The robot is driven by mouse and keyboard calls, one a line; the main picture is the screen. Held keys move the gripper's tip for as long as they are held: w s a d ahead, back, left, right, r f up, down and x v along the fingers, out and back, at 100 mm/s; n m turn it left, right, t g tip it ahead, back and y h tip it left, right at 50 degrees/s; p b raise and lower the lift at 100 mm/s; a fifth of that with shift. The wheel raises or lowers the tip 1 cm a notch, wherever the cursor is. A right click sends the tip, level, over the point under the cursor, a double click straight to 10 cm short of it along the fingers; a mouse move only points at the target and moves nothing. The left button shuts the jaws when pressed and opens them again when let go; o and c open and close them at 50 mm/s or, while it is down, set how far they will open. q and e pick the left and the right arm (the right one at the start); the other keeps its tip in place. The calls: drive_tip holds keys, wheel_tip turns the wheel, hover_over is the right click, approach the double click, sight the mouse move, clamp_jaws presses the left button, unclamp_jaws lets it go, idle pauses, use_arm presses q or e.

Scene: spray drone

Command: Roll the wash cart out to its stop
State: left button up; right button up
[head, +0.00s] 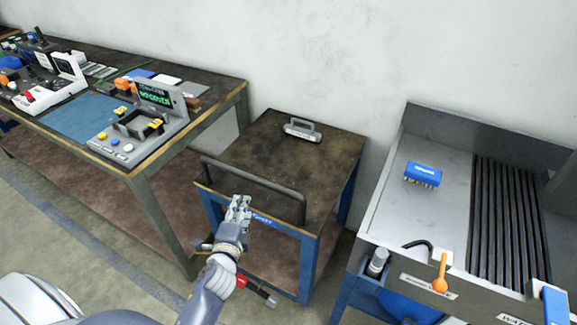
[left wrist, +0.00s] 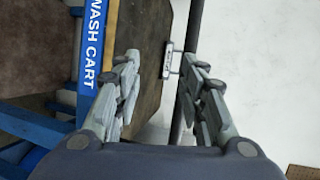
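The wash cart (head: 275,165) has a dark worn top, a blue frame and a dark push bar (head: 262,180) along its near edge. It stands between the workbench and the sink unit. Its blue "WASH CART" label (left wrist: 92,45) shows in the left wrist view. My left gripper (head: 239,208) is at the near side of the cart, by the push bar. In the left wrist view its fingers (left wrist: 160,72) are apart, and the bar (left wrist: 187,50) runs close to the right finger, partly hidden by it. I cannot tell whether they touch. My right gripper is not in view.
A grey handled block (head: 302,130) lies on the cart top. The workbench (head: 215,90) with control boxes stands left. The sink unit (head: 385,215) with a blue brush (head: 423,173) stands close on the right. A wall is behind; open floor (head: 60,235) lies front left.

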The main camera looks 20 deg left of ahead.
sight(248, 179)
use_arm(q)
drive_tip(key=shift+m+t+y, duration=0.3)
drive_tip(key=w+r, duration=0.1)
drive_tip(key=w, duration=0.1)
drive_tip(key=w+a+r, duration=0.1)
drive_tip(key=w+r, duration=0.1)
drive_tip(key=w, duration=0.1)
drive_tip(key=shift+w+a+p, duration=0.3)
drive_tip(key=shift+a+p, duration=0.05)
drive_tip(key=x, duration=0.4)
drive_tip(key=shift+d+f, duration=0.1)
drive_tip(key=shift+d, duration=0.05)
drive_tip(key=shift+x, duration=0.95)
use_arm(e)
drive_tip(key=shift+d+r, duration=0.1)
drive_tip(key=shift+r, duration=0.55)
use_arm(q)
clamp_jaws()
